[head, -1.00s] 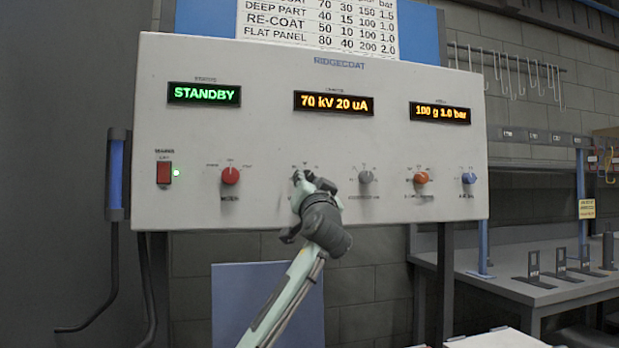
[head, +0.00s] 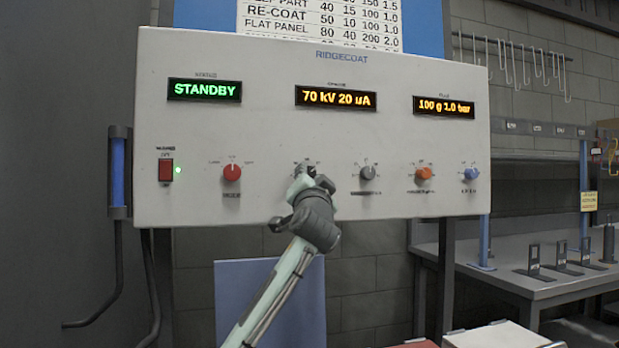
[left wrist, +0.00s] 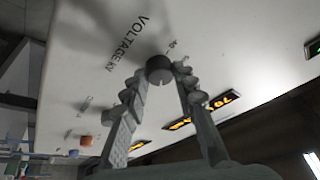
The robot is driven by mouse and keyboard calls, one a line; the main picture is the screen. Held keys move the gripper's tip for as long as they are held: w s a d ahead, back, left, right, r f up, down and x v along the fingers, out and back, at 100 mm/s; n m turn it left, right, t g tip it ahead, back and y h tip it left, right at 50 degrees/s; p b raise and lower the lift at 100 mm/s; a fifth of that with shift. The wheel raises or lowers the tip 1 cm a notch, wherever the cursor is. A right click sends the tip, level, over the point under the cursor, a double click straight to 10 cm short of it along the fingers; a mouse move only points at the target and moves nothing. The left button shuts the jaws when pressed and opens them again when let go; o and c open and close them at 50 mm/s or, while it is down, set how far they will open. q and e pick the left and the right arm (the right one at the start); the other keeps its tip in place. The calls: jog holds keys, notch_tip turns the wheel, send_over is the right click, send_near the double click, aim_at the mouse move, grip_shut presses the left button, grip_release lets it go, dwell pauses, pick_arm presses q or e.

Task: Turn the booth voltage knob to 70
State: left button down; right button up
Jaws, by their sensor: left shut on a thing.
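The grey control panel (head: 270,130) carries a row of knobs and shows "70 kV 20 uA" on its middle display (head: 335,98). My left gripper (head: 302,181) is at the voltage knob, which it mostly hides in the head view. In the left wrist view the dark round voltage knob (left wrist: 159,68) sits between the fingertips of my left gripper (left wrist: 161,76), near the label "VOLTAGE kV". The fingers are shut on it. The knob's pointer cannot be made out. My right gripper is not in view.
A grey knob (head: 366,173) is just right of my gripper, with an orange knob (head: 423,173) and a blue knob (head: 470,174) farther right. A red knob (head: 232,172) and a red switch (head: 166,170) are left. The left display (head: 204,90) reads "STANDBY".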

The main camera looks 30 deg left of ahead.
pick_arm(q)
jog(key=c, duration=1.2)
grip_release()
jog(key=shift+s+f, duration=0.1)
jog(key=v, duration=1.2)
